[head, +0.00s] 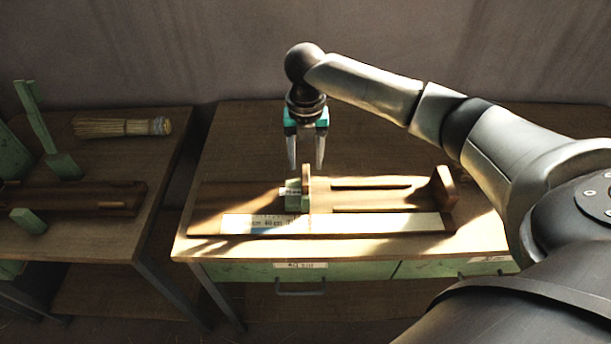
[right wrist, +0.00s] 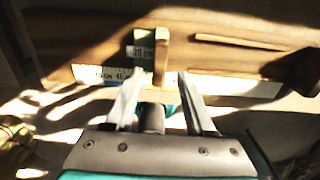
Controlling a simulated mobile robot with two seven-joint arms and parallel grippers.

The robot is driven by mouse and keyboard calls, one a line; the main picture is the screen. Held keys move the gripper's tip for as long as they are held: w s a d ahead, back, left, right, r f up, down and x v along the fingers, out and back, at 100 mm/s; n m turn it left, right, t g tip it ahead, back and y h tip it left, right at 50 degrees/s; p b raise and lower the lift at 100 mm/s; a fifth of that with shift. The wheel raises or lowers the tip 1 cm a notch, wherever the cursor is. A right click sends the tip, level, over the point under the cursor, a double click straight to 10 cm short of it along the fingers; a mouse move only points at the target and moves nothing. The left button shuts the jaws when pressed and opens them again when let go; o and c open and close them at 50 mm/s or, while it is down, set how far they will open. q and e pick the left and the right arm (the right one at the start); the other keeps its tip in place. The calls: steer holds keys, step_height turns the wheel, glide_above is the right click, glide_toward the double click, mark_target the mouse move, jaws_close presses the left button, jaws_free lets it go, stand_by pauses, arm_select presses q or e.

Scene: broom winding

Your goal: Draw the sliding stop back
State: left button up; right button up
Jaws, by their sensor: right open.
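A wooden board fixture (head: 240,193) lies along the table. A small upright wooden plate (head: 306,183), which looks like the sliding stop, stands on it beside a green block (head: 293,201) with a white label. My right gripper (head: 306,163) points down just above and behind the plate, fingers open and empty. In the right wrist view the plate (right wrist: 161,58) shows beyond and between the open fingertips (right wrist: 158,84). Whether a finger touches it, I cannot tell. A second wooden upright (head: 441,187) stands at the board's right end. My left gripper is out of view.
A pale measuring strip (head: 370,222) runs along the board's front, and a dark slot (head: 370,186) lies to the right. Green drawers (head: 340,271) sit under the table. A left table holds a broom head (head: 115,127) and green parts. The table behind the board is clear.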

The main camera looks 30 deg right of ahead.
mark_target(305, 173)
step_height(305, 173, down, 5)
steer(key=shift+b, duration=0.35)
jaws_close()
stand_by(0.3)
steer(key=shift+r, duration=0.1)
stand_by(0.9)
